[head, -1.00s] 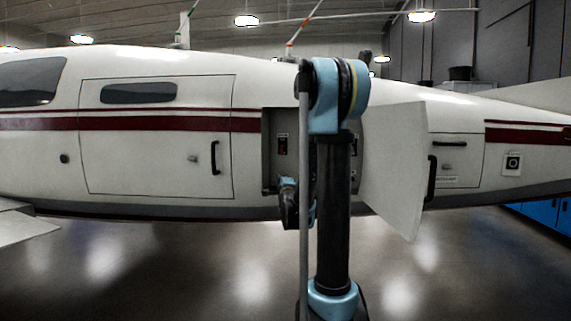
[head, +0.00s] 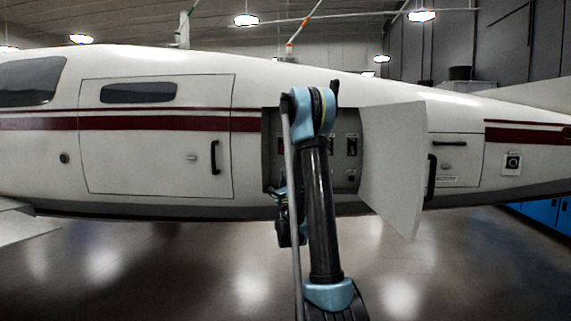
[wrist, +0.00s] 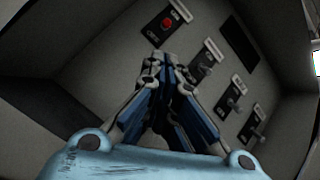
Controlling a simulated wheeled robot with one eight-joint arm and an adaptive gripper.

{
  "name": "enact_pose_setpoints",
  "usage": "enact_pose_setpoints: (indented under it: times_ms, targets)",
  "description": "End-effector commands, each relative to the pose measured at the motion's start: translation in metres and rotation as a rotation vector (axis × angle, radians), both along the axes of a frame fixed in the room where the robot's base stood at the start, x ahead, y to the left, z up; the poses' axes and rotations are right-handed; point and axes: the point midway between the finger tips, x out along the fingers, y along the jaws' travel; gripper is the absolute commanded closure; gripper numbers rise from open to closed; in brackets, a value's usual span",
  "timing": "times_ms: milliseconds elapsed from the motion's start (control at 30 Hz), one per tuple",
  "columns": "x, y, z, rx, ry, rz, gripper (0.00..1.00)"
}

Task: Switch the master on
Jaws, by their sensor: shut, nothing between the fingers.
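The switch panel (wrist: 190,75) sits inside an open bay in the aircraft's side. In the wrist view it carries a plate with a red control (wrist: 168,24) and a row of lever switches, among them one near my fingertips (wrist: 206,58), one further right (wrist: 236,90) and one lower (wrist: 254,126). Their labels are too small to read, so I cannot tell which is the master. My gripper (wrist: 162,64) is shut and empty, its tips in front of the panel between the red control and the nearest lever. Contact cannot be told.
The bay's door (head: 393,165) stands open at its right. The bay's walls (wrist: 105,40) surround the panel closely. A closed cabin door (head: 155,150) with a black handle lies to the left. The wing (head: 25,222) juts out at lower left. The floor is clear.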

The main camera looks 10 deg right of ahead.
Motion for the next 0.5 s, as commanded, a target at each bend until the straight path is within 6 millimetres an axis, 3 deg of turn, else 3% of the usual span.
enact_pose_setpoints:
  times_ms: [233,500]
  targets:
    - [0.011,-0.002,0.008,0.0,0.001,-0.001,1.0]
    - [0.044,-0.007,0.032,0.0,0.001,-0.001,1.0]
